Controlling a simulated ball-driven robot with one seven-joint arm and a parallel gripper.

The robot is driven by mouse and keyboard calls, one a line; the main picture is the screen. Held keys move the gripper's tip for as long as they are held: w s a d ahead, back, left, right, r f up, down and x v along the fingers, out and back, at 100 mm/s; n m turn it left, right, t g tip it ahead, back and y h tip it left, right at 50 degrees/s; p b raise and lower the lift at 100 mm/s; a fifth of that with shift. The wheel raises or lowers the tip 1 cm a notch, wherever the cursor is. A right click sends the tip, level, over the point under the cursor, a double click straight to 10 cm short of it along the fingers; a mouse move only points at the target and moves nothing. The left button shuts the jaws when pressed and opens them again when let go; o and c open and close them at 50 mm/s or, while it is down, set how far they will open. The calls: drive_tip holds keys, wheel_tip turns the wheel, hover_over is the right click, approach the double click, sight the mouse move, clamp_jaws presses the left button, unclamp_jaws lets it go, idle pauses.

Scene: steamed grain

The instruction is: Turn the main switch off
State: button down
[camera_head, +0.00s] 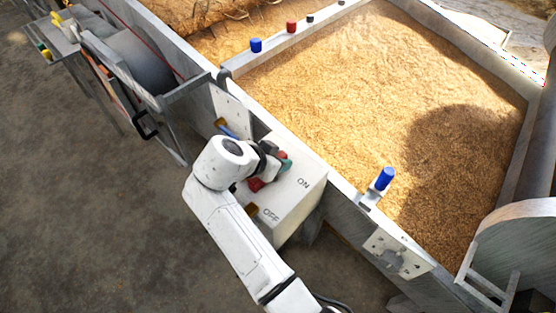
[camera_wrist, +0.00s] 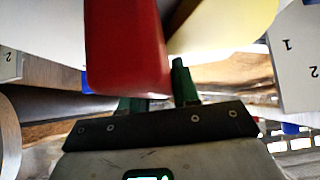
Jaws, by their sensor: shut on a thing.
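The main switch is a pale box (camera_head: 298,201) on the side of the grain trough, marked ON and OFF. A red handle (camera_head: 256,185) shows at the box, partly behind my wrist; another red part shows just past my fingers. My gripper (camera_head: 284,164) is at the box's upper end, with green fingertips. In the wrist view a large red handle (camera_wrist: 128,45) reaches down to the green fingertips of my gripper (camera_wrist: 160,92). My gripper is shut on this red handle. The exact contact is partly hidden, and I cannot tell which mark the handle points to.
The metal trough full of grain (camera_head: 340,80) lies behind the box. A blue knob (camera_head: 384,178) stands on its rim to the right; blue and red knobs stand at the far rim. A metal frame (camera_head: 130,70) is at upper left. The concrete floor (camera_head: 90,220) at left is clear.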

idle(0.3)
drive_tip(key=c, duration=0.9)
unclamp_jaws()
drive_tip(key=p+v, duration=0.1)
drive_tip(key=v, duration=0.9)
drive_tip(key=shift+s+a+r+p, duration=0.2)
drive_tip(key=shift+s+p, duration=0.05)
drive_tip(key=shift+p, duration=0.05)
